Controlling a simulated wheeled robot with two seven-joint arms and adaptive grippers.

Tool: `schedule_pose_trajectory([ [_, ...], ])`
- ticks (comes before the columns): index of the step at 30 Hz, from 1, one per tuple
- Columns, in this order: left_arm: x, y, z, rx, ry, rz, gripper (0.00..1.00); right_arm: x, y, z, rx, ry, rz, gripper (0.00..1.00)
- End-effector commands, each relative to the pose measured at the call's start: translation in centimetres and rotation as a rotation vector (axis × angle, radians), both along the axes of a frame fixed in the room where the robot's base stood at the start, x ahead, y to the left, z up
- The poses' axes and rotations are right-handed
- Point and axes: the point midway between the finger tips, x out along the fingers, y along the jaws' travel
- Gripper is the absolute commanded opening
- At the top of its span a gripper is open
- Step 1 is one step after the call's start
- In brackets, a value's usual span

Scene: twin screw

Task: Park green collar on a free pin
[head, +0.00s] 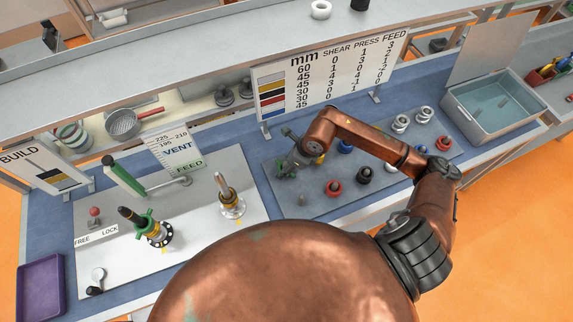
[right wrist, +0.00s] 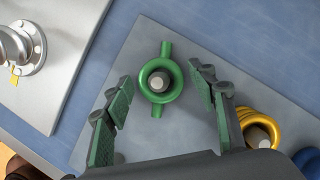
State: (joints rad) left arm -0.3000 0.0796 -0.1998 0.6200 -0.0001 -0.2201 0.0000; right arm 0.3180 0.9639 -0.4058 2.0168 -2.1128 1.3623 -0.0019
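My right gripper (head: 289,157) is over the left end of the grey pin board (head: 318,208). In the right wrist view its two green-padded fingers (right wrist: 163,92) are spread apart. A green collar with two short arms (right wrist: 158,82) sits around a grey pin in that view, between and a little beyond the fingertips. No finger clearly touches it. In the head view the gripper partly hides that spot. A small bare pin (head: 301,199) stands near the board's front left. Another green part (head: 146,221) is around the black-topped left column. My left gripper is not in view.
Red (head: 333,187), black (head: 363,174), blue and white rings sit on other pins; a yellow ring (right wrist: 259,128) is right of the right finger. The white plate with a second column (head: 229,198) lies left. A grey bin (head: 494,106) stands right.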

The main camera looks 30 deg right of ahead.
Motion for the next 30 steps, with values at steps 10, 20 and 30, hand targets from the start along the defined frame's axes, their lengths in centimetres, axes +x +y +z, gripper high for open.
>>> schedule_pose_trajectory([
  [10, -0.1, 0.2, 0.0, 0.001, 0.001, 0.000, 0.00, -0.1, -0.1, 0.0, -0.001, 0.001, 0.000, 0.57],
  [20, 0.0, 0.1, 0.0, 0.001, 0.000, 0.000, 0.00, -1.5, -1.4, 4.7, -0.004, -0.002, 0.000, 0.57],
  [30, 0.0, 0.0, 0.0, 0.000, 0.000, 0.000, 0.00, -3.2, -2.8, 10.1, -0.003, -0.001, 0.000, 0.57],
])
